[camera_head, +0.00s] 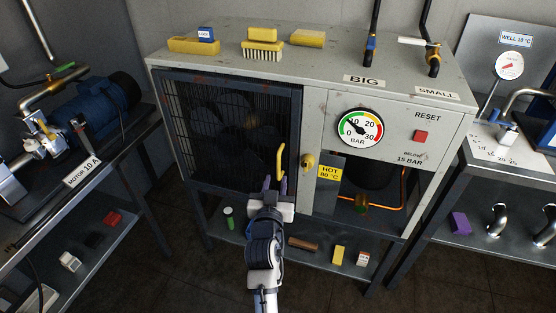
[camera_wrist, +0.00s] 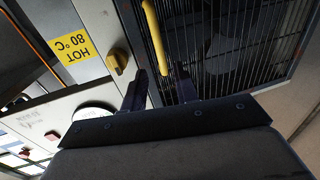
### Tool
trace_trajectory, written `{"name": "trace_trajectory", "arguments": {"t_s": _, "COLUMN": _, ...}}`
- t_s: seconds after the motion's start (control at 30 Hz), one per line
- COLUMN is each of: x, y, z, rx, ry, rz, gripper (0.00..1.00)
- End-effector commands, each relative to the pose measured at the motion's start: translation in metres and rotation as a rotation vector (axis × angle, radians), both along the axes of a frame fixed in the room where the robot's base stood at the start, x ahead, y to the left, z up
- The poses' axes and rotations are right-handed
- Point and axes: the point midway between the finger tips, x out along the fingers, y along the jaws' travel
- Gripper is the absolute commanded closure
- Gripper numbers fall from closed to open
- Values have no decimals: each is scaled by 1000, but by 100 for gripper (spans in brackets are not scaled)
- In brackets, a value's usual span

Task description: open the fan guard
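The fan guard (camera_head: 205,125) is a dark barred door on the left front of the grey cabinet. It looks shut, and its bars also show in the wrist view (camera_wrist: 240,45). A yellow upright handle (camera_head: 280,161) is on its right edge; it shows in the wrist view too (camera_wrist: 155,35). A yellow knob (camera_head: 307,161) sits on the cabinet frame just right of the guard. My gripper (camera_head: 274,184) is just below and in front of the handle. In the wrist view my gripper (camera_wrist: 161,84) has its fingers apart, with the handle's end near the gap; contact cannot be told.
A HOT 80 °C label (camera_head: 329,172) and a pressure gauge (camera_head: 359,128) are right of the guard. Brushes and sponges (camera_head: 263,45) lie on the cabinet top. A motor bench (camera_head: 90,150) stands left and another bench (camera_head: 500,165) right. A lower shelf (camera_head: 275,235) holds small items.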

Motion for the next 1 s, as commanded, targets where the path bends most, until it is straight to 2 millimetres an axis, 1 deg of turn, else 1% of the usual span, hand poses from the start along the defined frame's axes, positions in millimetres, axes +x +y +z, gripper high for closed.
{"name": "trace_trajectory", "arguments": {"t_s": 0.03, "x": 12, "y": -1, "z": 3, "rx": 0, "ry": -1, "rz": 0, "gripper": 70}}
{"name": "trace_trajectory", "arguments": {"t_s": 0.2, "x": 45, "y": -5, "z": 3, "rx": 0, "ry": -2, "rz": 0, "gripper": 70}}
{"name": "trace_trajectory", "arguments": {"t_s": 0.3, "x": 60, "y": -7, "z": 3, "rx": 0, "ry": -2, "rz": 1, "gripper": 70}}
{"name": "trace_trajectory", "arguments": {"t_s": 0.4, "x": 71, "y": -8, "z": 2, "rx": 0, "ry": -2, "rz": 1, "gripper": 70}}
{"name": "trace_trajectory", "arguments": {"t_s": 0.57, "x": 80, "y": -9, "z": 1, "rx": 0, "ry": -2, "rz": 2, "gripper": 70}}
{"name": "trace_trajectory", "arguments": {"t_s": 0.83, "x": 81, "y": -9, "z": 1, "rx": 0, "ry": -2, "rz": 2, "gripper": 70}}
{"name": "trace_trajectory", "arguments": {"t_s": 0.87, "x": 81, "y": -9, "z": 1, "rx": 0, "ry": -2, "rz": 2, "gripper": 73}}
{"name": "trace_trajectory", "arguments": {"t_s": 1.0, "x": 81, "y": -9, "z": 1, "rx": 0, "ry": -2, "rz": 2, "gripper": 91}}
